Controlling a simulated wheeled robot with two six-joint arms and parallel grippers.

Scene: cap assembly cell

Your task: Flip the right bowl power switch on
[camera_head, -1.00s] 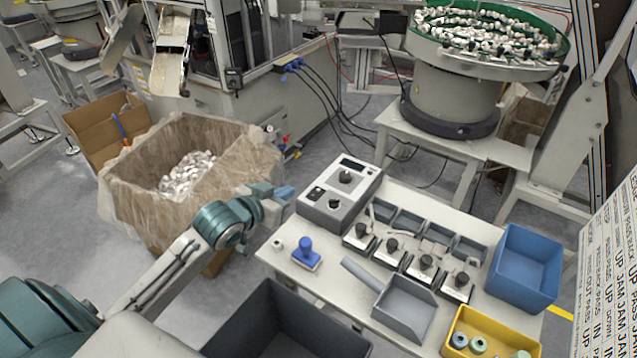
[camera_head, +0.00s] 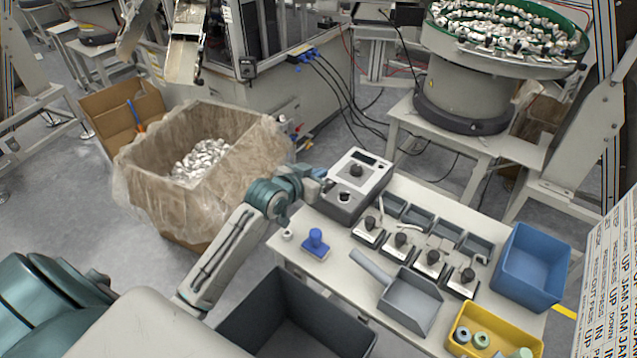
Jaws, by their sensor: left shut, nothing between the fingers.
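The grey control box (camera_head: 357,187) stands at the back left of the white table. It has a dark display, an upper knob (camera_head: 356,170) and a lower knob (camera_head: 344,196). My left gripper (camera_head: 321,175) is shut and empty, at the left edge of the box's top panel. It covers the area of the dark switch left of the lower knob, so the switch's state cannot be told. Whether the fingertips touch the box is unclear. The bowl feeder (camera_head: 497,40) with its green rim stands behind. My right gripper is not in view.
On the table (camera_head: 302,212) are a blue stamp-like tool (camera_head: 315,243), several black-knobbed units, a grey scoop (camera_head: 410,300), a blue bin (camera_head: 531,266) and a yellow tray (camera_head: 495,330). A bag-lined carton (camera_head: 150,180) stands left of the table.

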